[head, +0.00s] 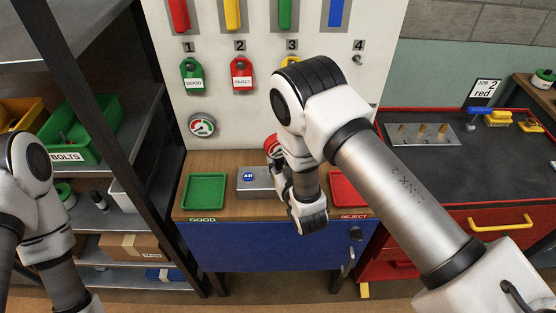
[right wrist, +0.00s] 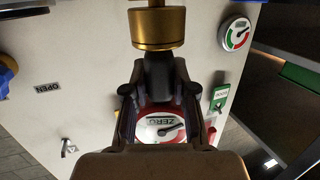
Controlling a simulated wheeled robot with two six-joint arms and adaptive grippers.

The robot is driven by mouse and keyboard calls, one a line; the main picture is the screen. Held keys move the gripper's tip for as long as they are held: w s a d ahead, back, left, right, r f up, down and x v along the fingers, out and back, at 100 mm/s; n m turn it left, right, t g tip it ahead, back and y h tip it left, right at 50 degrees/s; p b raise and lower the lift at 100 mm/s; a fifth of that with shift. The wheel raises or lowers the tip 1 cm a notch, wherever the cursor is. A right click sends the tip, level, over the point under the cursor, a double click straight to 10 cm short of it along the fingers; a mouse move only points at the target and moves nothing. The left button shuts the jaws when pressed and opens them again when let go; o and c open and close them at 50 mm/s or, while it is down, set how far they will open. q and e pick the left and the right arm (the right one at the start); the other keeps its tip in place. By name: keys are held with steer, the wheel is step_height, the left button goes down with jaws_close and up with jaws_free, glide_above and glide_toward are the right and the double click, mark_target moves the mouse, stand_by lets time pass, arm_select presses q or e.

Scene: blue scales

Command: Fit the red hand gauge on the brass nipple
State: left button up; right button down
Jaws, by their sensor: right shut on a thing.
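My right gripper (head: 279,178) is shut on the red hand gauge (head: 271,146) and holds it in the air in front of the white board. The right wrist view shows the gauge's red-rimmed dial (right wrist: 162,130) between the fingers, with ZERO upside down. A dark neck (right wrist: 158,78) leads from it to a brass fitting (right wrist: 156,30), which looks joined to the neck. In the head view, several brass nipples (head: 422,131) stand on a numbered plate (head: 415,142) on the right bench, clear of the gauge. My left gripper is out of view.
Below the gauge, a wooden bench holds a green GOOD tray (head: 204,191), a grey box (head: 256,182) and a red REJECT tray (head: 347,188). Tags and a round gauge (head: 202,126) are on the board. A card (head: 485,90) reads JOB 2 red. The dark bench top (head: 480,165) is mostly clear.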

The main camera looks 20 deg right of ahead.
steer(key=shift+f, duration=0.2)
steer(key=c, duration=0.9)
jaws_free()
steer(key=shift+o, duration=0.2)
steer(key=shift+s, duration=0.1)
steer(key=s+r, duration=0.1)
steer(key=s, duration=1)
steer(key=shift+s+d+r, duration=0.2)
steer(key=shift+s+r, duration=0.15)
steer(key=shift+r, duration=0.05)
